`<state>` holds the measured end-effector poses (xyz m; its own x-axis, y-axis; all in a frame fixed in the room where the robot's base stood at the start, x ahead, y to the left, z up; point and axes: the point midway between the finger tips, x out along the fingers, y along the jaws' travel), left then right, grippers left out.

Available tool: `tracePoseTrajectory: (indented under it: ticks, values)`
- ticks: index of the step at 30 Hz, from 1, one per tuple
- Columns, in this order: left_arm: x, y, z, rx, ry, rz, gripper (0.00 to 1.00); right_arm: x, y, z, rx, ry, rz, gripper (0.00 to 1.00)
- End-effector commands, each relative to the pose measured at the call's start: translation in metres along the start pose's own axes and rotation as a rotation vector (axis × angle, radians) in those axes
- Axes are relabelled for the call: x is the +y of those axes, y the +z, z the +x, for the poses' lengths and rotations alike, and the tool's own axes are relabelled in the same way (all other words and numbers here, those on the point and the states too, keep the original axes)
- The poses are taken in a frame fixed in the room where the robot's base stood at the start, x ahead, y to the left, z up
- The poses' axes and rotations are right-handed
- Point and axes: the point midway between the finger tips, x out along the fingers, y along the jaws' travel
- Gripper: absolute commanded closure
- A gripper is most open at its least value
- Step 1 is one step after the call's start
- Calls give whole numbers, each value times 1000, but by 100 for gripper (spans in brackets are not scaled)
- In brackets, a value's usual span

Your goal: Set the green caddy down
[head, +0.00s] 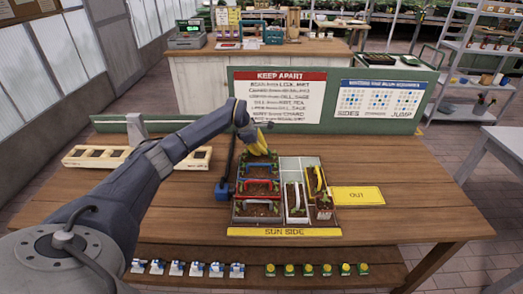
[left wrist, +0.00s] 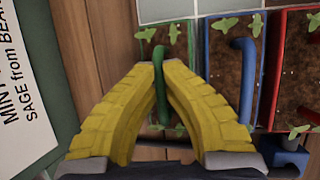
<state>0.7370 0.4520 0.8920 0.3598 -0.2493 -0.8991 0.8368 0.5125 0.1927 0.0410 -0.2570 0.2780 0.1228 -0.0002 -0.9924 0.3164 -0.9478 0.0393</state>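The green caddy (head: 262,158) holds soil and small seedlings. It is at the far left end of the planter tray (head: 285,222) on the wooden table. My left gripper (head: 257,146) is above it with yellow fingers pointing down. In the left wrist view, the two fingers close around its green handle (left wrist: 160,85), their tips meeting near the handle's far end. The fingers hide part of the caddy, and I cannot tell whether its base touches the tray. My right gripper is not in view.
Caddies with red and blue parts stand right in front of the green one; a blue handle (left wrist: 245,60) rises close by. A white-handled caddy (head: 296,202), a yellow-handled caddy (head: 314,181) and an OUT mat (head: 357,196) are to the right. A sign board (head: 280,100) stands behind.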

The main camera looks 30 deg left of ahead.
Motion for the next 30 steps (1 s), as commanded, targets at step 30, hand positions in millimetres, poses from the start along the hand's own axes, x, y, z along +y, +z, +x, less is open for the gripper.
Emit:
tracePoseTrajectory:
  ticks: [30]
  values:
    - [1,0,-11,-1,4,3,73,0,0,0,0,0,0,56]
